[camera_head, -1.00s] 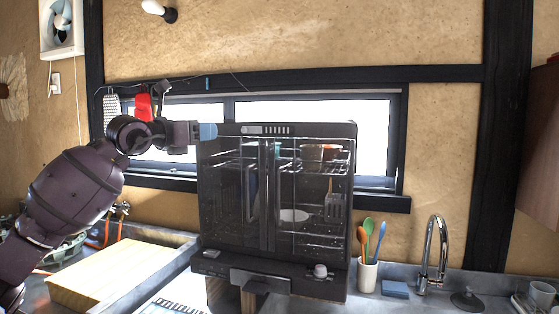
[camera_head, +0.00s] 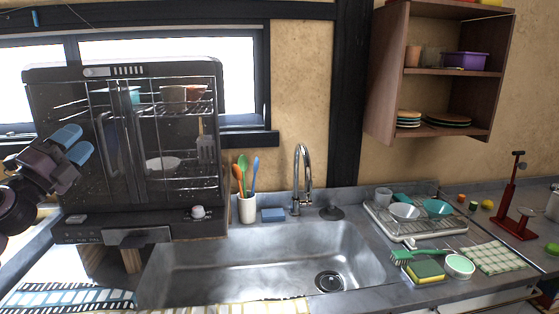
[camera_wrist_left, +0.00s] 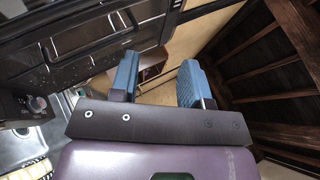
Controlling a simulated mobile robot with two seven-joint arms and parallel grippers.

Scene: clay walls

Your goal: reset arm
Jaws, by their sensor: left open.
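My left gripper (camera_head: 76,144) is at the left edge of the head view, in front of the left side of the black dish cabinet (camera_head: 180,215). Its two blue fingers are apart with nothing between them. In the left wrist view the open fingers (camera_wrist_left: 158,82) also show, empty, with the dark cabinet front (camera_wrist_left: 95,35) at the upper left. I cannot tell whether the gripper touches the cabinet. My right gripper is in neither view.
A steel sink (camera_head: 265,262) lies below the cabinet, with a faucet (camera_head: 301,180) and a utensil cup (camera_head: 247,208) behind it. A dish rack (camera_head: 385,222) stands to the right. A wooden shelf (camera_head: 383,75) hangs on the wall. Space above the sink is free.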

